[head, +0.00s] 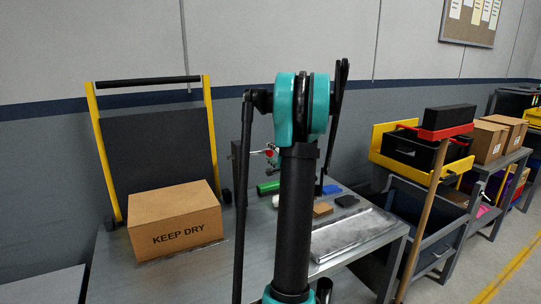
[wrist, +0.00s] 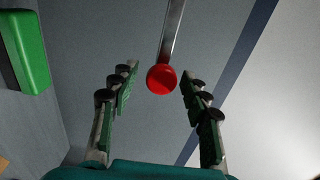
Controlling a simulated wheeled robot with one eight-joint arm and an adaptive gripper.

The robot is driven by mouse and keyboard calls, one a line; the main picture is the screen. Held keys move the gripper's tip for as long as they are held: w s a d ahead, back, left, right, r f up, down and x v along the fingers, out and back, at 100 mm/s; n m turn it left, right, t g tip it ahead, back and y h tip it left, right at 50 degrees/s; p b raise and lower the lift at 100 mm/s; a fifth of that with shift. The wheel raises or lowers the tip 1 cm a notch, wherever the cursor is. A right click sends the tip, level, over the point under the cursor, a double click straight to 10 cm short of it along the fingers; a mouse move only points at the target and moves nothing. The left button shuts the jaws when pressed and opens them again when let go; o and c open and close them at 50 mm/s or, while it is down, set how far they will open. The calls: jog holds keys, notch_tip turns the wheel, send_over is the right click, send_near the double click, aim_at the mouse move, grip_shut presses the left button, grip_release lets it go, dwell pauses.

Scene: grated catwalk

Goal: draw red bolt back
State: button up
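The red bolt's round knob (wrist: 161,79) sits at the end of a metal rod in the wrist view. In the head view the red knob (head: 268,153) shows small, beside a dark upright plate with metal fittings, left of my arm. My gripper (wrist: 159,72) is open, with one finger on each side of the knob. The knob appears between or just beyond the fingertips, with gaps on both sides; I cannot tell the exact depth. In the head view my arm hides much of the area around the bolt and my gripper is not clearly visible.
A grey tray (head: 352,235) lies in front. A KEEP DRY box (head: 175,220) stands left. A wooden-handled broom (head: 425,200) leans right.

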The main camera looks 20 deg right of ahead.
jog(key=s, duration=1.2)
jog(key=shift+d, duration=0.2)
jog(key=shift+s, duration=0.15)
